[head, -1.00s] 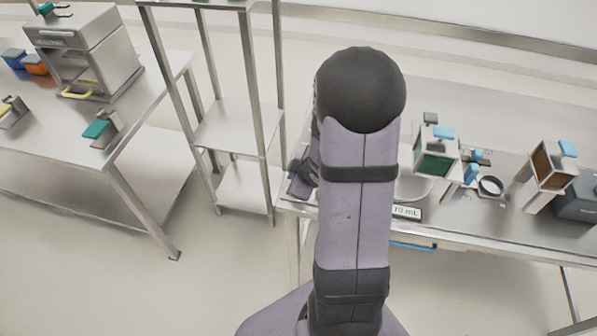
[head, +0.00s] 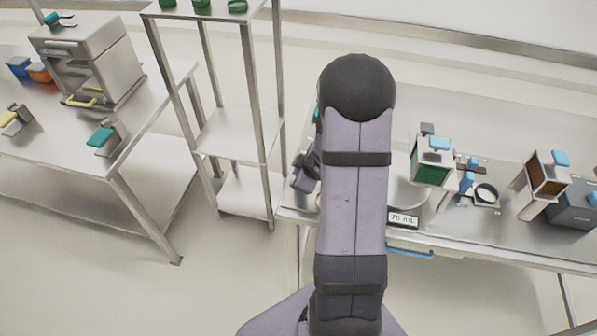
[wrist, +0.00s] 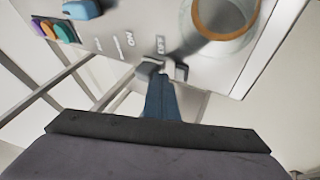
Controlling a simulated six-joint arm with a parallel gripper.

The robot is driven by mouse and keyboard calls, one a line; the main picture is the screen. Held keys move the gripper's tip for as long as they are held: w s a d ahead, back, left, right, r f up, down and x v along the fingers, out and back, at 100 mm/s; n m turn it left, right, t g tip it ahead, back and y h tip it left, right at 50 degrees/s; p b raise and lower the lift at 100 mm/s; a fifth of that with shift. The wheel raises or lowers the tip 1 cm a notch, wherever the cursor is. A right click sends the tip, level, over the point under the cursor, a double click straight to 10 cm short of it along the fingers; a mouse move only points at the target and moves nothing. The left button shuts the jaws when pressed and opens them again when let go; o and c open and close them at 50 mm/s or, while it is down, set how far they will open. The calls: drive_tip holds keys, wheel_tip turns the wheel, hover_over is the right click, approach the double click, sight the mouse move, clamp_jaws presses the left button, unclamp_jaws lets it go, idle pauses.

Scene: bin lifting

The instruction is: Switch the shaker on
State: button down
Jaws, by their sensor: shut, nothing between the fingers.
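A pale grey panel (wrist: 118,22) fills the top of the wrist view, with printed words, one reading ON. I cannot tell for sure that it belongs to the shaker. My gripper (wrist: 164,70) is shut and empty at the panel's lower edge, close to the printed words; contact is unclear. A grey vessel with an orange rim (wrist: 226,36) stands on the panel just right of the fingertips.
Orange, green and purple pieces (wrist: 53,30) and a blue piece (wrist: 82,9) sit at the panel's upper left. On the right bench are a green-fronted box (head: 431,168), a brown-fronted box (head: 547,176) and a 70 mL label (head: 403,220). A shelf rack (head: 231,134) stands left of my arm.

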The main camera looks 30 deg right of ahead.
drive_tip(key=shift+w+d+p, duration=1.3)
drive_tip(key=shift+w+d, duration=0.15)
drive_tip(key=shift+d, duration=0.05)
drive_tip(key=shift+s+a+f+b, duration=0.1)
drive_tip(key=shift+s+a+b, duration=0.15)
drive_tip(key=shift+b, duration=0.25)
drive_tip(key=shift+s+a+f+b, duration=0.1)
drive_tip(key=shift+s+a+b, duration=1.05)
drive_tip(key=shift+a, duration=0.05)
drive_tip(key=p+v, duration=0.3)
drive_tip(key=v, duration=0.7)
drive_tip(key=shift+r, duration=0.2)
